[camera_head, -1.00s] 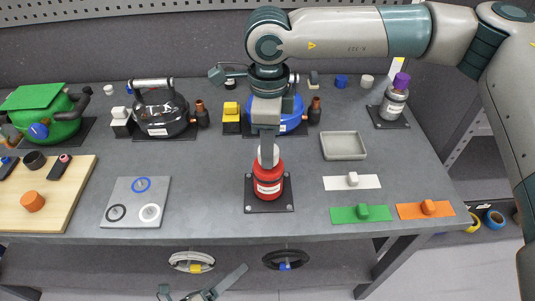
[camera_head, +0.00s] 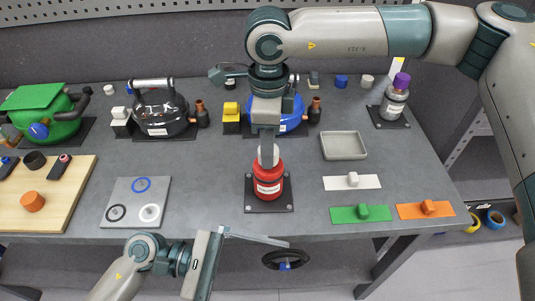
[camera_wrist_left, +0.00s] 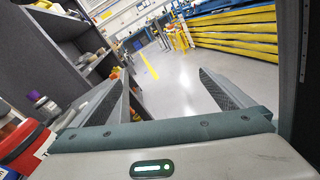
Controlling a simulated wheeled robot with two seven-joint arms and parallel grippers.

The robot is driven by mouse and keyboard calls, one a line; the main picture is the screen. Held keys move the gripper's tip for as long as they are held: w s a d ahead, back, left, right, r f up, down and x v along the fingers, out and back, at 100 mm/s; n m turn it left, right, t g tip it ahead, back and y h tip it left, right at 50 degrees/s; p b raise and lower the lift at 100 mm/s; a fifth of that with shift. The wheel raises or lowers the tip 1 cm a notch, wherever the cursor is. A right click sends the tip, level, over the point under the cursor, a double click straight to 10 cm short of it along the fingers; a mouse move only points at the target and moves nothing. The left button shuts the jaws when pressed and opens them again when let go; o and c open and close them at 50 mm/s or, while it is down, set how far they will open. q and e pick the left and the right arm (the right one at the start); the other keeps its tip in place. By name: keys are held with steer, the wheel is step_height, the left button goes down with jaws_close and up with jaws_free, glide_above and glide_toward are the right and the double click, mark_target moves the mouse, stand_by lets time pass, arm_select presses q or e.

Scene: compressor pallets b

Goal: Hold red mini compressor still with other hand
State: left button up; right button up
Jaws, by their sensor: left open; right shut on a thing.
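The red mini compressor (camera_head: 268,184) stands upright on its dark square base plate (camera_head: 254,207) near the table's front edge. My right gripper (camera_head: 267,150) comes down from above and is shut on a pale round piece at its top; the fingers hide part of that piece, and I cannot tell whether it is separate. My left gripper (camera_head: 287,241) is low, in front of the table edge, apart from the compressor. It is open and empty in the left wrist view (camera_wrist_left: 170,92), where a red body with a white label (camera_wrist_left: 14,142) shows at the left edge.
A grey tray (camera_head: 344,146) and white, green (camera_head: 346,215) and orange strips lie to the right. A grey plate with rings (camera_head: 134,200) lies to the left. Black (camera_head: 163,116) and blue compressors stand behind. The table edge lies between my left gripper and the compressor.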

arm_select(q)
steer(key=w+a+r+y, duration=0.1)
steer(key=w+a, duration=0.1)
steer(key=w, duration=0.2)
steer(key=w+a+r, duration=0.1)
steer(key=w+a, duration=0.1)
steer(key=w, duration=0.2)
steer(key=w+a+r+y, duration=0.1)
steer(key=w+a, duration=0.1)
steer(key=w, duration=0.2)
steer(key=shift+w+a+r+n+t+y, duration=0.1)
steer(key=shift+w+a+n+t+y, duration=0.2)
steer(key=shift+w, duration=0.1)
steer(key=w+a+r+n+t, duration=0.1)
steer(key=w+a+n+t, duration=0.2)
steer(key=w, duration=0.5)
steer(key=w+a+r+n+t, duration=0.1)
steer(key=w+a+n+t, duration=0.15)
steer(key=w+a, duration=0.35)
steer(key=s+d+f, duration=0.1)
steer(key=d, duration=0.1)
steer(key=s+d+f+g, duration=0.1)
steer(key=d, duration=0.1)
steer(key=s+d+f+g, duration=0.1)
steer(key=d, duration=0.1)
steer(key=shift+f+n, duration=0.15)
steer(key=shift+n, duration=0.1)
steer(key=shift+s+d+f, duration=0.2)
steer(key=shift+s+d, duration=0.05)
steer(key=shift+s, duration=0.15)
